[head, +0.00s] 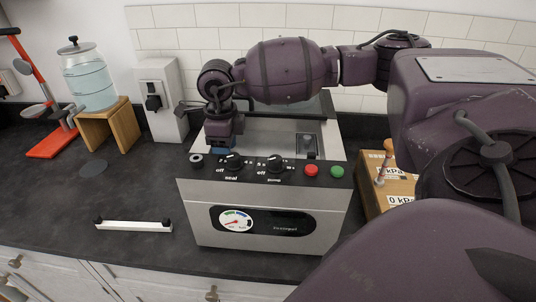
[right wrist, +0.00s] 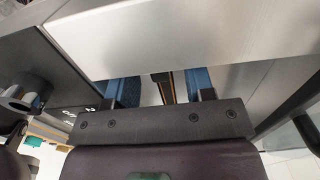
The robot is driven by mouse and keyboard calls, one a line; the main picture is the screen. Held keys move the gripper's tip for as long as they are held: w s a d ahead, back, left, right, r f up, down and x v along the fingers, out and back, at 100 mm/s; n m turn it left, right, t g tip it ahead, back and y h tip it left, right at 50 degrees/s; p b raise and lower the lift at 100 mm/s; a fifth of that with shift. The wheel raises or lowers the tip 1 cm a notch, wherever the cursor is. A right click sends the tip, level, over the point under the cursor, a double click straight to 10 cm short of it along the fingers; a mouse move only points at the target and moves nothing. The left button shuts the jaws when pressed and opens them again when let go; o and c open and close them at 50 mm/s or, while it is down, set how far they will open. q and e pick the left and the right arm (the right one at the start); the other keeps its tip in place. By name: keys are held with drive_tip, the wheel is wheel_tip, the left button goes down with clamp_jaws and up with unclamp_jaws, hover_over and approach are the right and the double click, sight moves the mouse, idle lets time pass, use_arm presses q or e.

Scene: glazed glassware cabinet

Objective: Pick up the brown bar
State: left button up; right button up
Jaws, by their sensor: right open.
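My right gripper (head: 221,148) points down at the front left of the open chamber of a steel vacuum sealer (head: 190,215). Its blue fingers stand apart in the right wrist view (right wrist: 162,88). A narrow dark bar with a brown stripe (right wrist: 167,90) shows between the fingers there, and I cannot tell whether they touch it. Its far part is hidden by a pale metal surface. In the head view I cannot make out the brown bar. A white bar with black ends (head: 133,226) lies on the counter at left. My left gripper is not in view.
The sealer's front panel has knobs, a red button (head: 311,170) and a green button (head: 337,172). A cardboard box (head: 372,197) stands to its right. A glass dispenser (head: 90,82) on a wooden stand (head: 122,125) is at back left. The dark counter (head: 60,195) is mostly clear at left.

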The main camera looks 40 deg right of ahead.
drive_tip(key=shift+f, duration=0.25)
drive_tip(key=shift+c, duration=0.5)
clamp_jaws()
drive_tip(key=shift+r, duration=0.1)
